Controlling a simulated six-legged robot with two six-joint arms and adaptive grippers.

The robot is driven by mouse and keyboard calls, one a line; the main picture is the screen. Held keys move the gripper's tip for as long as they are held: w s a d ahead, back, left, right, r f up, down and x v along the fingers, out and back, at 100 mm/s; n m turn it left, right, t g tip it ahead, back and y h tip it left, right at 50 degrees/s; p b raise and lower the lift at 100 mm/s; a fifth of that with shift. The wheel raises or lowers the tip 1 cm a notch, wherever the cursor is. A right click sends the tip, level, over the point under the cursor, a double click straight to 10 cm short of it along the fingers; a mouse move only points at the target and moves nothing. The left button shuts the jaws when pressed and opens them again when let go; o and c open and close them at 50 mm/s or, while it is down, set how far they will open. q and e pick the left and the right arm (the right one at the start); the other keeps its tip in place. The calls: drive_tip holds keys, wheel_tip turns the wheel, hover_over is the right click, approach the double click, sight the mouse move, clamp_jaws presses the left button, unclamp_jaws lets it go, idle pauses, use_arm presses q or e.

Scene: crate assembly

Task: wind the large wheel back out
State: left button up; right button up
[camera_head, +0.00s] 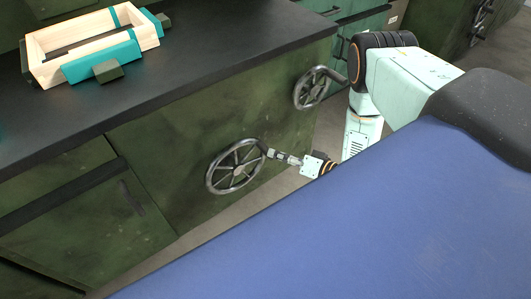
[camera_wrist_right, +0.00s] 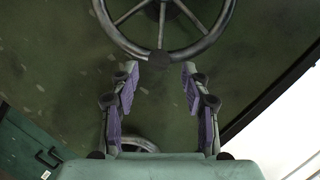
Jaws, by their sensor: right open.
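The large wheel (camera_head: 236,167) is a grey metal spoked handwheel on the green cabinet's side, left of and below the smaller wheel (camera_head: 311,88) in the head view. A dark crank handle (camera_head: 263,147) stands out from its upper right rim. My right gripper (camera_head: 273,152) is at this handle; contact is unclear. In the right wrist view, the large wheel (camera_wrist_right: 205,41) fills the top. A dark knob (camera_wrist_right: 158,59) on its rim lies just beyond my open right gripper (camera_wrist_right: 160,68), between the purple-padded fingers in the picture. My left gripper is out of view.
A wooden crate frame with teal sides (camera_head: 150,37) lies on the black worktop (camera_head: 230,50) at upper left. The smaller wheel and its handle are close to my right arm. Grey floor (camera_head: 205,232) shows beside the cabinet (camera_head: 175,165).

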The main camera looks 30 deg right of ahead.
sight(266, 151)
drive_tip(key=b+x, duration=0.1)
drive_tip(key=x, duration=0.3)
drive_tip(key=shift+f+b, duration=0.2)
drive_tip(key=shift+b, duration=0.1)
drive_tip(key=shift+x, duration=0.8)
drive_tip(key=shift+r, duration=0.1)
drive_tip(key=shift+c, duration=0.2)
clamp_jaws()
